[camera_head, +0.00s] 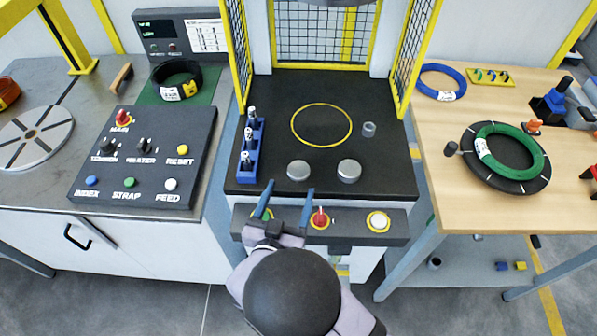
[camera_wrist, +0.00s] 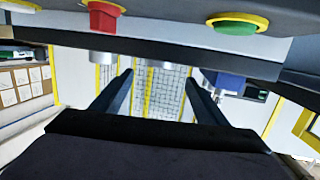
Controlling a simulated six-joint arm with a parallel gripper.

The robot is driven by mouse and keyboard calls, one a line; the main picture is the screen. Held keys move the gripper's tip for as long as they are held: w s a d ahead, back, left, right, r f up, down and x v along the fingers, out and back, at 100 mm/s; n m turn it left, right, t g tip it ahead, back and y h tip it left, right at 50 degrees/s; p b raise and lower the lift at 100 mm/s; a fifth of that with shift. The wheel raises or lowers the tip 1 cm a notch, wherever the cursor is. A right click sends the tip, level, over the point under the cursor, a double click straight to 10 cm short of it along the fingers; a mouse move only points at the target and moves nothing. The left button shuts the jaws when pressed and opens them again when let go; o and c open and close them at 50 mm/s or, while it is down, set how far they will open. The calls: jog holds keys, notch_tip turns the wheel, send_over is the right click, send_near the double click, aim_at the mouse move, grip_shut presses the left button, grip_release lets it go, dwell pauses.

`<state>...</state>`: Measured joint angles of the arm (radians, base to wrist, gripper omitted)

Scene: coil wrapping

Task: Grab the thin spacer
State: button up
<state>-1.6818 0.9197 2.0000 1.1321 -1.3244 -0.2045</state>
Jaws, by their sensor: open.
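Three grey metal cylinders stand on the dark work plate of the caged station in the head view. A low, wide one (camera_head: 298,170) is at front left, a taller wide one (camera_head: 349,170) at front right, and a small narrow one (camera_head: 369,129) behind. I cannot tell for sure which is the thin spacer; the narrow one is the slimmest. My gripper (camera_head: 287,200) is open and empty at the plate's front edge, over the button panel, short of the cylinders. In the wrist view both fingers (camera_wrist: 159,80) are spread with nothing between them.
A blue rack (camera_head: 248,153) with several upright pieces stands at the plate's left. Yellow-framed mesh guards (camera_head: 417,45) flank the plate. The button panel (camera_head: 346,221) lies in front, close to my gripper. The plate's middle, inside the yellow ring (camera_head: 322,104), is clear.

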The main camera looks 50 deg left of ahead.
aim_at(298, 169)
jog(key=shift+p+x, duration=0.6)
jog(key=shift+x, duration=0.95)
jog(key=shift+p+x, duration=0.75)
jog(key=shift+x, duration=1.4)
jog(key=shift+f, duration=0.2)
jog(key=shift+c, duration=0.3)
jog(key=c, duration=1.1)
jog(key=shift+r, duration=0.15)
jog(key=shift+r+b, duration=0.85)
jog(key=shift+r, duration=4.05)
